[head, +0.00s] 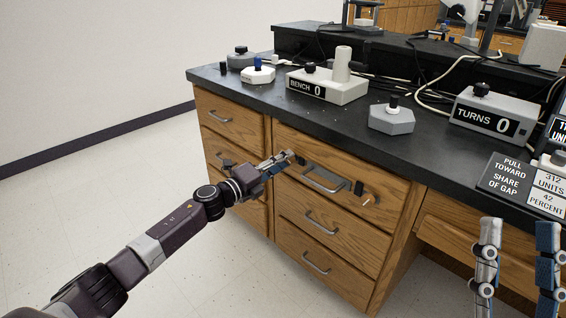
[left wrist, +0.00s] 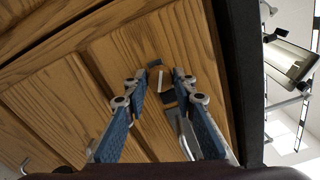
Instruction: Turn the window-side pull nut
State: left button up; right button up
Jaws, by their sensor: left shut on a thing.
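A metal bar pull (head: 323,181) with dark blocks at its ends is on the top wooden drawer. My left gripper (head: 283,160) is at the pull's left end, its fingers against the drawer front. In the left wrist view, a small round nut with a white line (left wrist: 159,79) sits between the fingertips (left wrist: 160,80), which are closed on it; the fingers partly cover it. A similar round nut with a pale line (head: 367,201) shows past the pull's right end. My right gripper (head: 518,228) is open and empty at the lower right, in front of the bench.
The black bench top (head: 255,95) carries a "BENCH 0" counter (head: 320,87), a "TURNS 0" counter (head: 495,112) and a grey hexagonal base (head: 391,119). A sign reads "PULL TOWARD SHARE OF GAP" (head: 507,178); a card reads "312 UNITS 42 PERCENT" (head: 549,190). The floor at left is clear.

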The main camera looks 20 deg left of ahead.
pick_arm(q)
jog(key=shift+f, duration=0.1)
dwell(0.3)
jog(key=o, duration=1.1)
jog(key=shift+o, duration=0.2)
jog(key=v, duration=1.2)
